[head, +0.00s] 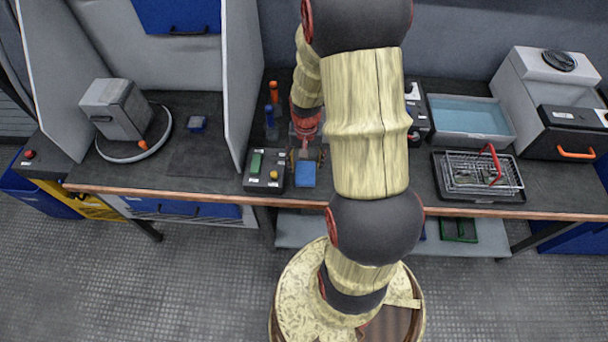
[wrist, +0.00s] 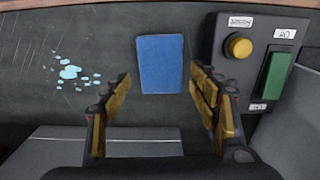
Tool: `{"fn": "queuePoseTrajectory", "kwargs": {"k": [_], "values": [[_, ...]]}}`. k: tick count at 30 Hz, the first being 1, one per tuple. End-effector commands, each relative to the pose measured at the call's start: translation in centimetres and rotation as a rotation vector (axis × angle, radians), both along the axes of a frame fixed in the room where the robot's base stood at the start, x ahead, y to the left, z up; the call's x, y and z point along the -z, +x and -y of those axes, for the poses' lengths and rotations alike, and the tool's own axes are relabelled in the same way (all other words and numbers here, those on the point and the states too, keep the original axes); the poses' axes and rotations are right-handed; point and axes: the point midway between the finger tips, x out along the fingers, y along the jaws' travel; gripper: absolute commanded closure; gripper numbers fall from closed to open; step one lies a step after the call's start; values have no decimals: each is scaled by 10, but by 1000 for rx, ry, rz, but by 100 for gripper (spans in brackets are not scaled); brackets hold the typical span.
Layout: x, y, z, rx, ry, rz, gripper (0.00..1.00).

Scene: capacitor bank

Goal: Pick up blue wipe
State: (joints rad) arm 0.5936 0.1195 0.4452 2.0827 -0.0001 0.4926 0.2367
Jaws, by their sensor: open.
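The blue wipe (head: 305,174) is a flat blue rectangle on the dark bench top, near its front edge. In the wrist view the blue wipe (wrist: 160,64) lies ahead of my gripper, roughly centred between the two finger lines. My gripper (wrist: 162,98) is open and empty, with its gold-padded fingers spread to either side, wider than the wipe. In the head view my gripper (head: 306,154) is just behind the wipe and partly hidden by my red wrist. I cannot tell its exact height above the bench.
A control box (head: 264,172) with a green switch and yellow button stands close beside the wipe; it also shows in the wrist view (wrist: 257,58). Light blue droplets (wrist: 70,71) lie on the bench. A wire basket (head: 475,172) and blue-filled tray (head: 468,116) are at right.

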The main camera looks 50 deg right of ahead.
Motion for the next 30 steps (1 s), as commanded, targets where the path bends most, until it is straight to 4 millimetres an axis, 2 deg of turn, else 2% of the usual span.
{"fn": "queuePoseTrajectory", "kwargs": {"k": [6, 9, 17, 30], "values": [[35, -1, -3, -1, 2, -3, 39], [45, -1, -3, -1, 2, -3, 39], [44, 0, -3, -1, 1, -1, 40], [45, 0, -3, -1, 1, -1, 65]]}}
